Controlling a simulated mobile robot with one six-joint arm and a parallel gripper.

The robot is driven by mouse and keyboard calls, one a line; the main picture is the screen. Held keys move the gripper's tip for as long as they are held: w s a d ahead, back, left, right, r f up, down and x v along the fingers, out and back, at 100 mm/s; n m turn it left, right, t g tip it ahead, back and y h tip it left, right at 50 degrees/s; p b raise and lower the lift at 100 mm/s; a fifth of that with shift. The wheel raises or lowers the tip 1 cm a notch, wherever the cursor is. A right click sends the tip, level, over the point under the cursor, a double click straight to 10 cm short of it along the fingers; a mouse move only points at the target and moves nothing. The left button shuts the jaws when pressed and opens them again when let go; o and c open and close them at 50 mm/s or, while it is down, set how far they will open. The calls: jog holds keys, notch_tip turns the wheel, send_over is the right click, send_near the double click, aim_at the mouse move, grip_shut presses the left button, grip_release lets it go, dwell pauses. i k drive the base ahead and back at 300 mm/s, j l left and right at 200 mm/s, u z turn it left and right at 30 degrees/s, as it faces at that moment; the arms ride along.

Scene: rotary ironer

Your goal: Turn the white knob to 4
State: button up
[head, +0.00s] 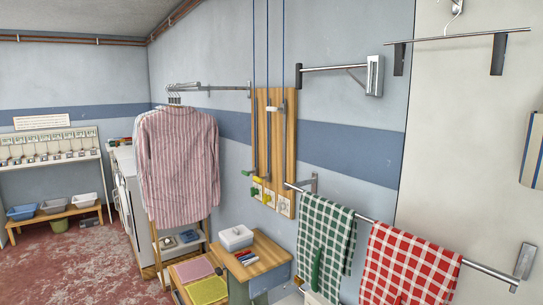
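A wooden board (275,130) is fixed to the blue-grey wall in the middle of the head view. Near its foot sit several small pale dial plates (284,206) with yellow and green parts (267,198) in front of them. A white handle-like piece (272,108) sits higher on the board. I cannot tell which white part is the knob. The dial numbers and any pointer setting are too small to read. My gripper is not in view.
A small wooden table (268,262) with a white box (236,237) stands below the board. A rail with a green checked cloth (325,235) and a red checked cloth (408,265) juts out at right. A striped shirt (180,165) hangs left. Red floor (75,265) is clear at far left.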

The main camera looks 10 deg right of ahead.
aim_at(280, 206)
jog(key=i+j+z, duration=0.2)
jog(key=i, duration=0.3)
jog(key=i+j+z, duration=0.15)
jog(key=i, duration=0.3)
jog(key=i+j+z, duration=0.2)
jog(key=i, duration=0.3)
jog(key=i+j+z, duration=0.2)
jog(key=i, duration=0.25)
jog(key=j, duration=0.1)
